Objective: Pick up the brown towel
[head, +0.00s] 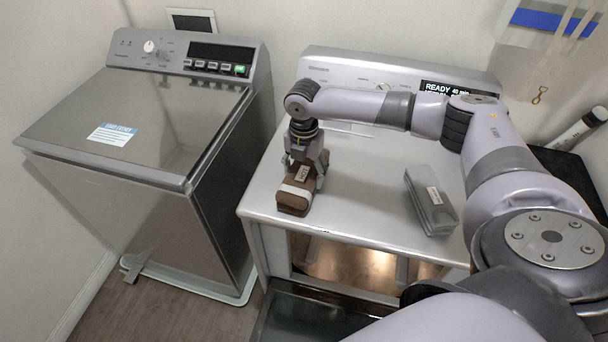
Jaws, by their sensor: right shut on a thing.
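The brown towel (292,200) is a rolled or folded bundle with a pale band and a small label. It is at the left part of the dryer's top (342,212), near its front left edge. My right gripper (307,170) reaches down from above and is shut on the towel, its fingers on either side of it. Whether the towel still touches the surface cannot be told. My left gripper is not in view.
A grey folded towel (431,200) with a label lies to the right on the same top. A top-load washer (150,115) with its lid closed stands at the left, across a narrow gap. The dryer's front opening (350,267) is below. My right arm covers much of the right side.

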